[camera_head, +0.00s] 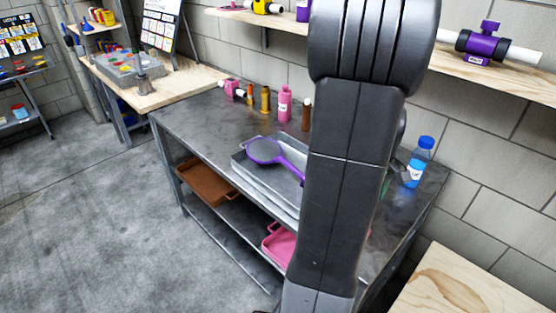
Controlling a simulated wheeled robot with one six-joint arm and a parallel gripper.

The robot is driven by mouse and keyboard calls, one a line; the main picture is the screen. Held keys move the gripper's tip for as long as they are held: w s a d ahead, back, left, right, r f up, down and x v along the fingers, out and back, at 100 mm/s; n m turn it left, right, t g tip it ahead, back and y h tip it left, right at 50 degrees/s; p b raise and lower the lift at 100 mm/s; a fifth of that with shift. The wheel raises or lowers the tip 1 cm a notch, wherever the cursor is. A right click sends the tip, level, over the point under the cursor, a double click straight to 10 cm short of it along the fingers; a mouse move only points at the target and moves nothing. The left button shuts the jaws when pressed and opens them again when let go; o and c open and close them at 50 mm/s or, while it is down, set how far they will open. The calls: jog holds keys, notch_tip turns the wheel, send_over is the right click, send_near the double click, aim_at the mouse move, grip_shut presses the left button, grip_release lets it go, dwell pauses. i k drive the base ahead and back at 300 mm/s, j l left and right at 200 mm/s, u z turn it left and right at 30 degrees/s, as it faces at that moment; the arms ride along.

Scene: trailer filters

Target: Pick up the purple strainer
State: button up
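The purple strainer (265,151) lies on a grey metal tray (243,168) on the dark metal workbench. Its round mesh bowl is at the left of the tray and its purple handle runs to the right and towards the front. My arm stands upright in the middle right of the view and hides the right part of the tray and of the bench. The handle's end is close to the arm's edge in the picture. My gripper is not in view.
Behind the tray stand a pink bottle (284,104), a brown bottle (306,114) and amber bottles (265,99). A blue-capped bottle (417,162) stands at the bench's right. The lower shelf holds a brown tray (206,184) and a pink tray (280,244). The floor (90,230) at left is clear.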

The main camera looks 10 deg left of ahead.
aim_at(265, 151)
jog(key=i+j+u, duration=0.25)
jog(key=u, duration=0.2)
jog(key=i+j+u, duration=0.4)
jog(key=k, duration=0.05)
